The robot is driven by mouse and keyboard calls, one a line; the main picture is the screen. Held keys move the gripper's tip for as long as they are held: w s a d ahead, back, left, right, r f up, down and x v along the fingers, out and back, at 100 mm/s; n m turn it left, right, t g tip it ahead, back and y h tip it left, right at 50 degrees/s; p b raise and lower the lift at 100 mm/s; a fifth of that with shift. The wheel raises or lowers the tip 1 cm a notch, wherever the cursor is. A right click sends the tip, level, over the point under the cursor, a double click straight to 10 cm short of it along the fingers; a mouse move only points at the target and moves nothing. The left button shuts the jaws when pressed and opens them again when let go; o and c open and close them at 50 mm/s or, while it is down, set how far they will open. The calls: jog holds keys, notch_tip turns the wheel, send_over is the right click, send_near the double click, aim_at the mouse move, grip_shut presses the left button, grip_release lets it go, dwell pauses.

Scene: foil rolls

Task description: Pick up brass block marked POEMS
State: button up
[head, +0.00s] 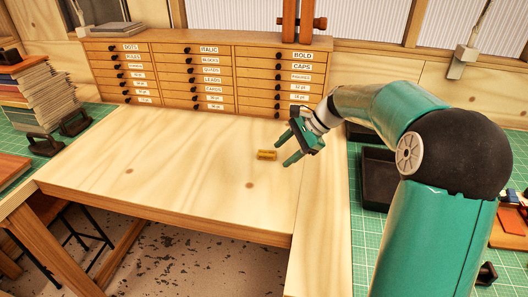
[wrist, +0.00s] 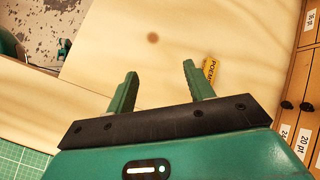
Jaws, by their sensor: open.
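The brass block (head: 267,155) is small and yellow, and it lies on the pale wooden tabletop in front of the drawer cabinet. In the wrist view the block (wrist: 210,69) shows dark lettering that appears to begin with POEM; the near finger partly hides it. My gripper (head: 281,152) is open and empty, above the table just right of the block in the head view. In the wrist view my gripper's two green fingers (wrist: 160,78) point toward the tabletop, and the block is beside the outer side of the right finger, not between them.
A wooden cabinet of labelled drawers (head: 205,75) stands along the back. A black tray (head: 378,178) lies on the green mat at right. Stacked papers (head: 45,100) and black clamps (head: 75,122) are at left. The middle of the tabletop (head: 170,165) is clear.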

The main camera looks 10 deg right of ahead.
aim_at(270, 153)
jog(key=w+d+f+m+y, duration=0.1)
jog(key=w+d+m, duration=0.1)
jog(key=d, duration=0.1)
jog(key=w+d+f+m+t+y, duration=0.1)
jog(key=w+d+f+m+y, duration=0.1)
jog(key=w+d, duration=0.1)
jog(key=w+d+f+m+t+y, duration=0.1)
jog(key=w+d+f+m, duration=0.1)
jog(key=w+d, duration=0.1)
jog(key=shift+w+d+m, duration=0.15)
jog(key=shift+d+m, duration=0.15)
jog(key=shift+w+d+f+y, duration=0.15)
jog(key=shift+d+y, duration=0.15)
jog(key=shift+y, duration=0.1)
jog(key=shift+w+a+f+m, duration=0.1)
jog(key=shift+w+f+m, duration=0.1)
jog(key=shift+m, duration=0.1)
jog(key=x, duration=1.3)
jog(key=shift+w+a+r, duration=0.15)
jog(key=shift+a, duration=0.05)
grip_shut()
